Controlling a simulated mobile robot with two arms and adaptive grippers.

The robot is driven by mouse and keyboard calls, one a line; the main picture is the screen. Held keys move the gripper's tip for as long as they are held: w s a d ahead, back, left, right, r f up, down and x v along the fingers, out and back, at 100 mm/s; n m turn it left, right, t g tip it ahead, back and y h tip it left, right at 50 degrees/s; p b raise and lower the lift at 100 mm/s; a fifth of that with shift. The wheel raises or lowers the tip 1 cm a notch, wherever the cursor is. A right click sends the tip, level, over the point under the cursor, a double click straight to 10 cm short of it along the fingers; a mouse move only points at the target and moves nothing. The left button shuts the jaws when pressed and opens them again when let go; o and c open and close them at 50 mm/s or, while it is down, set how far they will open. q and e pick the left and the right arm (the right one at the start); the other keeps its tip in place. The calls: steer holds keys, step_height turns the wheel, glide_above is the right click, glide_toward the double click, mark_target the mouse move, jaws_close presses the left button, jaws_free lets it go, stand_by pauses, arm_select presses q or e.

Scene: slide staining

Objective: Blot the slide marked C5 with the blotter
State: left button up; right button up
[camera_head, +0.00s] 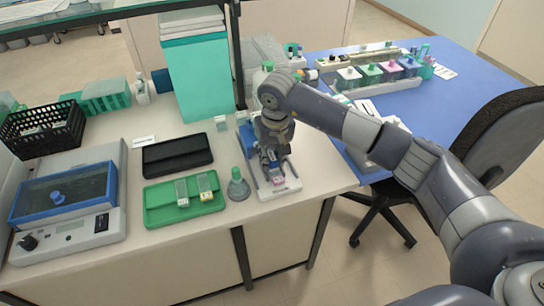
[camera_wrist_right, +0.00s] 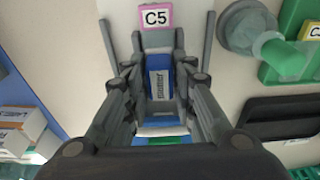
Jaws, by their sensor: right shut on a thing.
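The slide marked C5 (camera_wrist_right: 156,17) lies on a pale board between two grey rails, its pink label (camera_head: 278,180) at the near end. My right gripper (camera_wrist_right: 160,80) is shut on the blotter (camera_wrist_right: 160,92), a blue block with a printed label. In the head view this gripper (camera_head: 270,163) points down over the board (camera_head: 291,187). The blotter is over the slide's length behind the label. The fingers hide most of the slide, and I cannot tell whether the blotter touches it. My left gripper is not in view.
A green tray (camera_head: 160,214) with two slides and a grey-green flask (camera_head: 237,187) stand left of the board. A black case (camera_head: 177,154) and a blue-framed device (camera_head: 63,197) are farther left. A teal box (camera_head: 198,80) stands behind. The bench's front edge is close.

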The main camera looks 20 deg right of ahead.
steer(key=shift+f+b, duration=0.1)
steer(key=shift+b, duration=0.2)
stand_by(1.4)
steer(key=shift+r+p, duration=1.35)
steer(key=shift+r, duration=2.25)
